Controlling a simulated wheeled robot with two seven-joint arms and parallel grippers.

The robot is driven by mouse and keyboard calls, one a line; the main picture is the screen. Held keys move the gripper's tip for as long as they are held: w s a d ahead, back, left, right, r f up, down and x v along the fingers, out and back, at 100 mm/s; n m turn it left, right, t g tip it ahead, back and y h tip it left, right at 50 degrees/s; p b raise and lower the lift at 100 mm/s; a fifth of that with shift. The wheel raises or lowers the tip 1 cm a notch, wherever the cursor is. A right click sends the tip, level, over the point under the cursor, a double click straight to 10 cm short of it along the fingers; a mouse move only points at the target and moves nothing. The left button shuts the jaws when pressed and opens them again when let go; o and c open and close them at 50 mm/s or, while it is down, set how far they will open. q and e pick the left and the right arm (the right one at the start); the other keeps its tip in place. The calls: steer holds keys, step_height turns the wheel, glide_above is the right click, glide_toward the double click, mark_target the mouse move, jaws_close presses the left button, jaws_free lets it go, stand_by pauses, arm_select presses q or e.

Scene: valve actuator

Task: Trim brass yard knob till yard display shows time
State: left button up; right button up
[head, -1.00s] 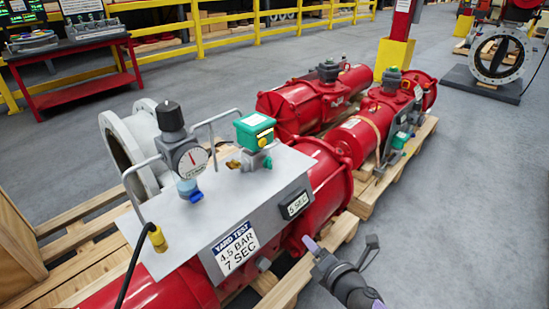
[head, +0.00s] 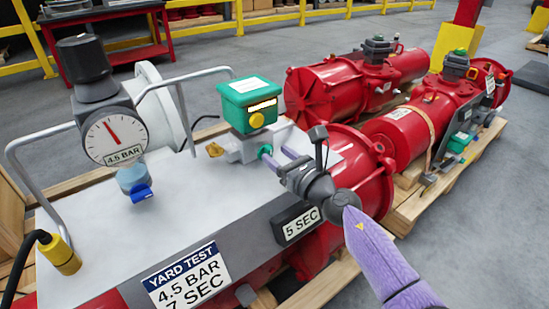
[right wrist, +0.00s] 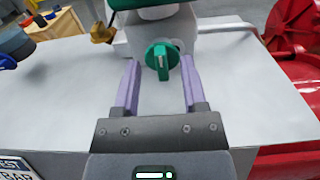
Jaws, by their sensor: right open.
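The yard display (head: 297,224) on the panel's front edge reads 5 SEC. The yard test sign (head: 187,279) reads 4.5 BAR, 7 SEC. A brass-coloured part (head: 215,149) sticks out of the left of the grey valve block under a green box; it also shows in the right wrist view (right wrist: 102,33). A green knob (right wrist: 161,58) faces my right gripper on the block's near side; it also shows in the head view (head: 264,151). My right gripper (right wrist: 158,66) is open, its purple fingers either side of the green knob, with gaps visible. My left gripper is out of view.
A gauge (head: 116,138) marked 4.5 BAR, with a black cap, stands left on the grey panel (head: 190,215). Metal handles (head: 30,165) rise from the panel. A yellow plug (head: 60,254) with black cable is at lower left. Red actuators (head: 345,85) stand on pallets behind.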

steer(key=shift+b+x, duration=0.35)
steer(key=shift+x, duration=0.6)
steer(key=shift+a, duration=0.1)
steer(key=shift+c, duration=0.8)
jaws_close()
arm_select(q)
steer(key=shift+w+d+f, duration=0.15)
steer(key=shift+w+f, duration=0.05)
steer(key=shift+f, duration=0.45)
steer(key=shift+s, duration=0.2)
arm_select(e)
steer(key=shift+w, duration=0.1)
